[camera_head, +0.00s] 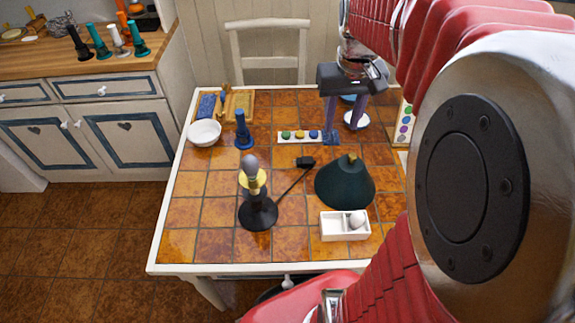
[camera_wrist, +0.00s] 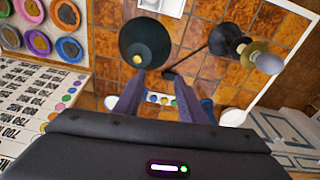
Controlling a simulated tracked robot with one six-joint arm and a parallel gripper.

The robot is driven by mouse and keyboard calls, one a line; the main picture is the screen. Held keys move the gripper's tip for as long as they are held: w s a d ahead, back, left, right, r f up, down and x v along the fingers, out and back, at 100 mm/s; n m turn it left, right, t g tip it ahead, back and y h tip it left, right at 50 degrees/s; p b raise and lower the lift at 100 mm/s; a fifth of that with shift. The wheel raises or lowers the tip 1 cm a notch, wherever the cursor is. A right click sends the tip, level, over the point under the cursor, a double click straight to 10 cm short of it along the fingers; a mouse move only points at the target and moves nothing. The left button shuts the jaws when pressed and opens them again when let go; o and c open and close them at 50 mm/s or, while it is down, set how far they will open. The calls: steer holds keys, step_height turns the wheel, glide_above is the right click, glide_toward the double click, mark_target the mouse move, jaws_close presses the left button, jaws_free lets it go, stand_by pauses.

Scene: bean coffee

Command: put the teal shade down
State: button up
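The teal shade (camera_head: 343,188) is a dark cone with a small brass knob on top. It appears to stand upright on the tiled table, just behind a white tray. It also shows in the wrist view (camera_wrist: 145,40), beyond the fingertips. My gripper (camera_head: 343,134) is behind the shade, with its two purple-grey fingers spread apart and nothing visible between them. The open fingers show in the wrist view (camera_wrist: 160,77), apart from the shade. A lamp (camera_head: 257,212) with a black base, yellow collar and grey bulb stands left of the shade, bare on top.
The white tray (camera_head: 331,229) holds a pale bulb (camera_head: 356,220). A cord runs from the lamp to a black box (camera_head: 305,162). A white bowl (camera_head: 205,132), blue stand (camera_head: 242,138) and strip of coloured discs (camera_head: 286,139) sit farther back. The table's front left is clear.

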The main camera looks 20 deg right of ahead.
steer(key=s+a+n+t, duration=0.1)
steer(key=s+a, duration=0.3)
steer(key=a, duration=0.5)
steer(key=s+a+r+n+t, duration=0.1)
steer(key=s+a+n+t, duration=0.1)
steer(key=s+a, duration=0.3)
steer(key=a+t, duration=0.1)
steer(key=a, duration=0.3)
steer(key=shift+n+t+y, duration=0.3)
